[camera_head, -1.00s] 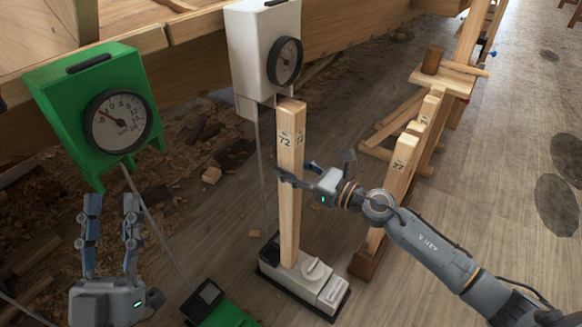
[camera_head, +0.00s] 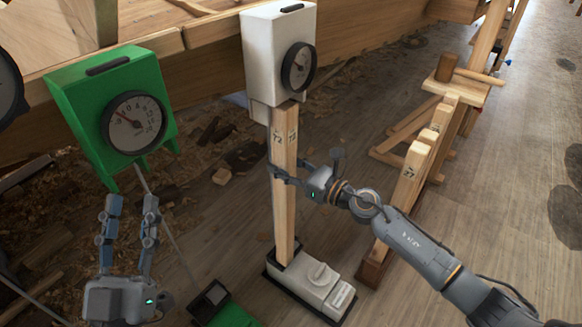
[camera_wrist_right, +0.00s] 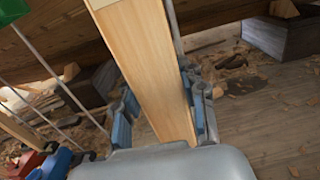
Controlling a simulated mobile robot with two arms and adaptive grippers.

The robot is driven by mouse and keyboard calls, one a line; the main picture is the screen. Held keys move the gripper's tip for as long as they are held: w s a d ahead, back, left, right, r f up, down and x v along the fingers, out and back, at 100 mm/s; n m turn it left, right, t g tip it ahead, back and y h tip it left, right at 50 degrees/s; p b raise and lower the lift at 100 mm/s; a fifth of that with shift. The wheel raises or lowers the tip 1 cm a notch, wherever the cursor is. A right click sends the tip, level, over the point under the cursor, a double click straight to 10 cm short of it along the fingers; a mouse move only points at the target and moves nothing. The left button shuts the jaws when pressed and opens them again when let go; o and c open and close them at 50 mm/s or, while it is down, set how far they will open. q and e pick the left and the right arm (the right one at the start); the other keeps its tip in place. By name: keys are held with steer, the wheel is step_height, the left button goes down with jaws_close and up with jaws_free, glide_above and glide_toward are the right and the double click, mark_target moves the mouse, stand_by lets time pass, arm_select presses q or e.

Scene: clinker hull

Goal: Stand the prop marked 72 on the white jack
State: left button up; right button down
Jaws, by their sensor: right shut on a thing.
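The pale wooden prop marked 72 (camera_head: 284,190) stands about upright over the left end of the white jack (camera_head: 318,285). Its foot meets the jack in the picture; I cannot tell whether it bears on it. Its top is just below the white dial box (camera_head: 268,50). My right gripper (camera_head: 290,168) is shut on the prop at mid-height. In the right wrist view the prop (camera_wrist_right: 145,60) lies between the fingers of this gripper (camera_wrist_right: 160,105). My left gripper (camera_head: 130,208) is open and empty at the lower left, below the green dial box (camera_head: 95,90).
A green jack (camera_head: 230,315) sits at the bottom, left of the white one. Several other props, one marked 27 (camera_head: 408,175), stand in a row on the right by a wooden trestle (camera_head: 455,85). The hull planks cross the top. Floor at the right is clear.

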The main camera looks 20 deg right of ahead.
steer(key=shift+w+a+r, duration=0.15)
steer(key=shift+w, duration=0.15)
arm_select(q)
steer(key=shift+s+r, duration=0.1)
arm_select(e)
steer(key=shift+x, duration=1.1)
steer(key=shift+s, duration=0.2)
arm_select(q)
steer(key=shift+s+a+r+t+h+b, duration=0.1)
steer(key=shift+s+r+t+h+b, duration=0.2)
steer(key=shift+s+r+t, duration=0.4)
steer(key=shift+s+a+r+t+h+b, duration=0.1)
steer(key=shift+s+r+t+h+b, duration=0.15)
steer(key=shift+s+r+t, duration=0.4)
arm_select(e)
steer(key=shift+f, duration=0.5)
stand_by(0.8)
arm_select(q)
steer(key=shift+w+r, duration=0.1)
steer(key=shift+w, duration=0.1)
arm_select(e)
steer(key=shift+w, duration=0.1)
stand_by(0.4)
steer(key=c, duration=0.7)
jaws_free()
steer(key=shift+f, duration=0.1)
